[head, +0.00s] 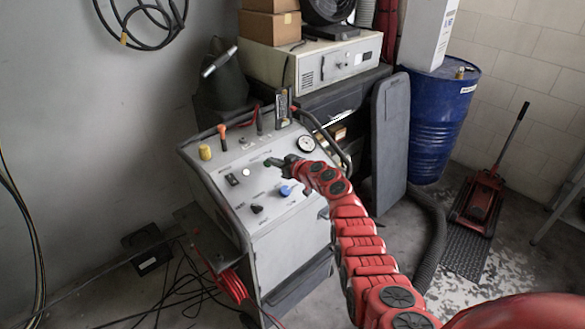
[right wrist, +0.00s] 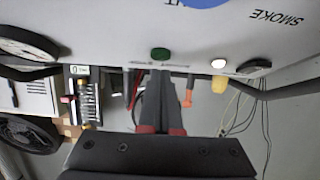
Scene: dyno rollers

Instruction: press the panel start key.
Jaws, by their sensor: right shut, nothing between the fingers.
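The grey machine's sloped control panel (head: 232,192) stands at the centre left of the head view. A green key (head: 272,162) sits on it, left of the gauge; it also shows in the right wrist view (right wrist: 160,54) just past my fingertips. I take it for the start key, but its label is not readable. My right gripper (head: 287,162) is shut and empty, its tips right at the green key. In the right wrist view its fingers (right wrist: 161,72) line up with the key; I cannot tell whether they touch it. My left gripper is out of view.
A blue knob (head: 285,190), a white button (head: 246,172), a yellow knob (head: 205,152) and a round gauge (head: 306,144) surround the key. A bent handle rail (head: 332,143) runs along the panel's right side. A blue drum (head: 436,115) stands farther right.

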